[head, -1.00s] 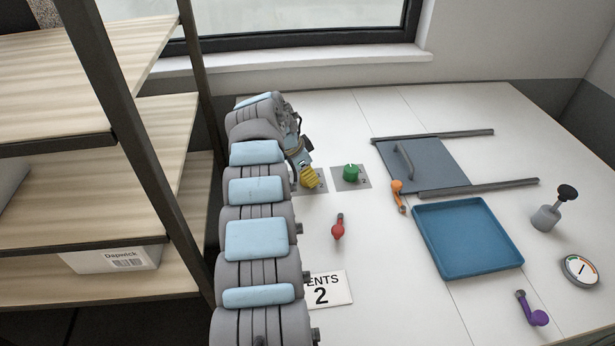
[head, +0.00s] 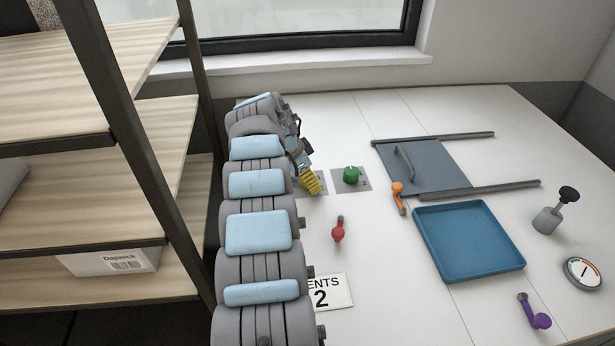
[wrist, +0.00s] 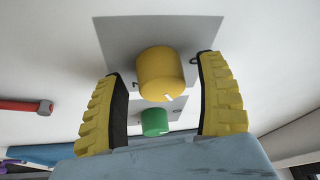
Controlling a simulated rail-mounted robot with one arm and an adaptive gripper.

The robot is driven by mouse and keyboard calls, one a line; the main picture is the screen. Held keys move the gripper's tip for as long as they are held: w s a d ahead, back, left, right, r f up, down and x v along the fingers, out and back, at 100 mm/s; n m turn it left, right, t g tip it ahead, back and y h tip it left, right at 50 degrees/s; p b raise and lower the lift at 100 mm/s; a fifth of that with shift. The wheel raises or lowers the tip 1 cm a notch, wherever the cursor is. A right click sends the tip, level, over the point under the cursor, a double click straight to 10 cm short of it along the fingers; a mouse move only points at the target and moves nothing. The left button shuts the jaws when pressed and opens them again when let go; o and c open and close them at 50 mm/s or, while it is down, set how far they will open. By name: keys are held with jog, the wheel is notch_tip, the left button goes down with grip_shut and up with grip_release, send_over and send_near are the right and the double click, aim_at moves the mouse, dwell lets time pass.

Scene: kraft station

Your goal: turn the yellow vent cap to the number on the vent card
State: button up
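The yellow vent cap (wrist: 160,74) stands on a grey plate (wrist: 125,40) in the wrist view. A white mark on it points down and slightly right. Small digits on the plate are too blurred to read surely. My gripper (wrist: 165,105) is open, its yellow-padded fingers on either side of the cap, with gaps showing. In the head view my gripper (head: 312,183) hides the cap. The vent card (head: 328,292) shows "ENTS" and a 2; my arm covers its left part.
A green cap (head: 351,175) sits on its own plate just right of the gripper, also seen in the wrist view (wrist: 154,122). A red handle (head: 338,231), orange handle (head: 398,194) and blue tray (head: 465,242) lie nearby. Shelves stand left.

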jog(key=shift+r, duration=0.15)
jog(key=shift+v, duration=1)
jog(key=v, duration=0.9)
jog(key=shift+a+r, duration=0.15)
jog(key=shift+r, duration=0.2)
